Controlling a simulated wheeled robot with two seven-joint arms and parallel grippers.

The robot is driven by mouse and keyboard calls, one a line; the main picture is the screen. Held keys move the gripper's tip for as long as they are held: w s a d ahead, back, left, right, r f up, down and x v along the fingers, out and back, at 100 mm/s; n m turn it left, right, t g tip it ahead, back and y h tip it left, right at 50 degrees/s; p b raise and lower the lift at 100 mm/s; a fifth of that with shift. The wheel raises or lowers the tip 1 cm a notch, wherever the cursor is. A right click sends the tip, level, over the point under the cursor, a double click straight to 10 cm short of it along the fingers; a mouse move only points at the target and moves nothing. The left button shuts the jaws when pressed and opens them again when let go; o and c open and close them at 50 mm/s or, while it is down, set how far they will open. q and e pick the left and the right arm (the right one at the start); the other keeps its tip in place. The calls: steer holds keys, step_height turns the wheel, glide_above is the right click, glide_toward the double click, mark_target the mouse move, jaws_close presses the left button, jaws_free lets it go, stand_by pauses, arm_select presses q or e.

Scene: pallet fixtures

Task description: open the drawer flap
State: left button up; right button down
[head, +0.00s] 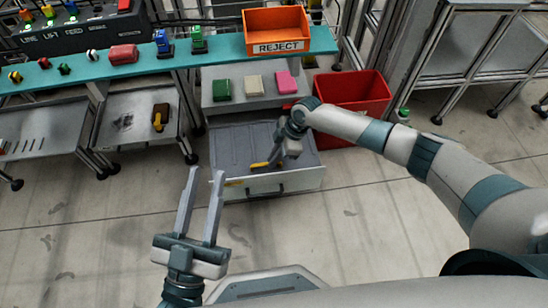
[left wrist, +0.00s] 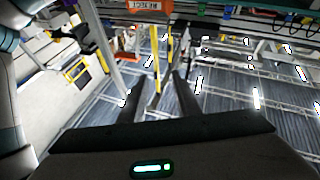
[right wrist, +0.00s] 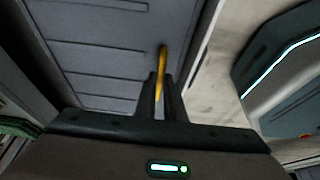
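The drawer (head: 235,145) is a grey tray with a pale front panel (head: 300,181), standing pulled out below the shelf. Its ridged grey inside fills much of the right wrist view (right wrist: 90,65). A slim yellow piece (head: 261,165) shows inside it near the front; it also shows in the right wrist view (right wrist: 162,60). My right gripper (head: 276,160) reaches down into the drawer, its fingers close together on the yellow piece. I cannot make out a separate flap. My left gripper (head: 206,172) is open and empty, left of and in front of the drawer.
A red bin (head: 350,92) stands right of the drawer. Above are a shelf with green, cream and pink blocks (head: 254,85) and a teal bench edge (head: 225,47) carrying the orange REJECT tray (head: 275,30). A metal trolley (head: 130,115) stands left. The floor in front is clear.

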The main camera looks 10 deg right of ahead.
steer(key=shift+r, duration=0.1)
